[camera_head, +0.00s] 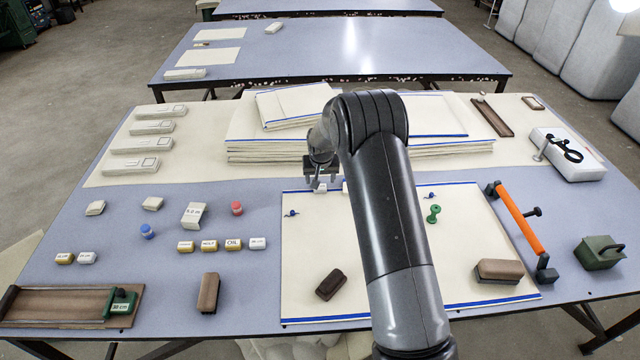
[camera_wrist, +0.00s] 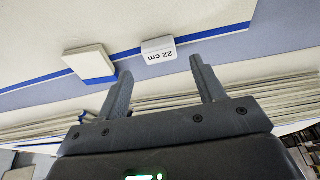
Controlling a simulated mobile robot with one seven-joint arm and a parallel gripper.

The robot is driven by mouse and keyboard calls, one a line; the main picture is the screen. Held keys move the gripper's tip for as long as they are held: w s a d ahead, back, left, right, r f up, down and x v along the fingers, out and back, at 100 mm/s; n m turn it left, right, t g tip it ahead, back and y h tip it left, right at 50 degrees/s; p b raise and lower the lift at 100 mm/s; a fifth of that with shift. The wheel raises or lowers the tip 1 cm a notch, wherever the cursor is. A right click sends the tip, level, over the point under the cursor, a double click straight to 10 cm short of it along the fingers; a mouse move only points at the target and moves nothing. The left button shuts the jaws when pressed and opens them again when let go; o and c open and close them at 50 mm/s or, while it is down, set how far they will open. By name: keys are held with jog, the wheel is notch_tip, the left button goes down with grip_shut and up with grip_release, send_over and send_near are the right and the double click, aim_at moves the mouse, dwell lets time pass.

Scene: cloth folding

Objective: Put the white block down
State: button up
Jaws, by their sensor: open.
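A white block marked "22 cm" (camera_wrist: 158,49) lies at the blue edge of the cream cloth (camera_head: 300,245), and in the head view a white block (camera_head: 320,188) shows just under my gripper (camera_head: 322,178). In the wrist view my gripper (camera_wrist: 160,68) is open, with nothing between its fingers. The marked block lies just beyond the fingertips, roughly in line with the gap and apart from both fingers. My arm hides part of the cloth in the head view.
A stack of folded cream cloths (camera_head: 262,148) stands right behind my gripper. Small labelled blocks (camera_head: 209,246) stand on the table's left.

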jog(key=s+d+r+t, duration=0.1)
jog(key=s+d+r, duration=0.2)
jog(key=s+r, duration=0.9)
jog(key=s+d+r, duration=0.3)
jog(key=s+r, duration=0.6)
jog(key=r, duration=0.8)
jog(key=s+d+r, duration=0.1)
jog(key=s, duration=1.2)
jog(key=s+d+r+t, duration=0.1)
jog(key=s+d, duration=0.1)
jog(key=s, duration=1.1)
jog(key=shift+s+r, duration=0.15)
jog(key=shift+r, duration=0.25)
